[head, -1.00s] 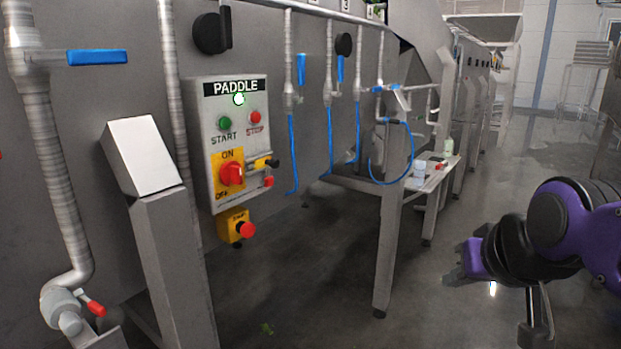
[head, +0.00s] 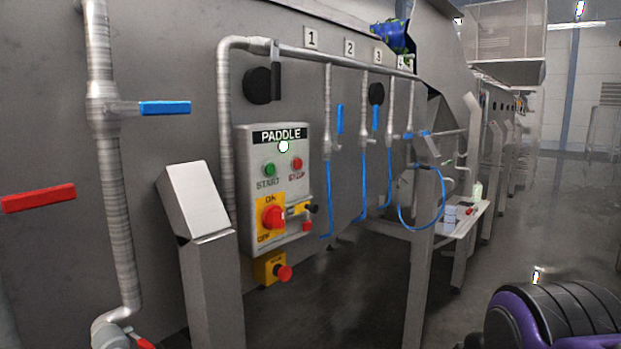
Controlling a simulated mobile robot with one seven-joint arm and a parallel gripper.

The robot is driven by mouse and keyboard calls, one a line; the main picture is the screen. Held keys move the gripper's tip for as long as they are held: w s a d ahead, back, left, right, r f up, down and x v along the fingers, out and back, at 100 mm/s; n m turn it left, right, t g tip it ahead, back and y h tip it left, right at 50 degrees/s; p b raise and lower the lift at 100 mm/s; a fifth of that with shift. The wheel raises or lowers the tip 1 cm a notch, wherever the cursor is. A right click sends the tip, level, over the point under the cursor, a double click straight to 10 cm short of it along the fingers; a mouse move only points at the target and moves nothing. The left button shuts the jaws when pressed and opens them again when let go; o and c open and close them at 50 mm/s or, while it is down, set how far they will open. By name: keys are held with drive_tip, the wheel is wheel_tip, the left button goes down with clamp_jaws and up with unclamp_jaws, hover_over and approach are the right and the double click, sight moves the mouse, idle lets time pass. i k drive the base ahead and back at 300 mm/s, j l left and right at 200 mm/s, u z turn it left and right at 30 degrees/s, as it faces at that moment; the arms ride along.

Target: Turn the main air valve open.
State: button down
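No label in view names the main air valve, so I cannot tell which valve it is. A valve with a level blue lever (head: 165,108) sits on the vertical pipe at left. A red lever (head: 38,198) is at the far left edge. A dark upright lever (head: 276,54) is on the horizontal pipe above the numbered drops, in front of a round black disc (head: 257,86). Blue upright levers (head: 340,119) and blue hoses are at the drops. Part of my purple and black arm shows at lower right. My gripper is out of view.
The PADDLE control panel (head: 275,190) has start and stop buttons, a red rotary switch and a yellow stop box (head: 271,268) below. A sloped-top metal post (head: 205,255) stands before it. A small side table (head: 465,222) is further back. Floor at right is open.

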sight(276, 66)
drive_tip(key=i+l+u, duration=0.1)
drive_tip(key=i+u, duration=0.25)
drive_tip(key=i+l+u, duration=0.1)
drive_tip(key=u, duration=0.25)
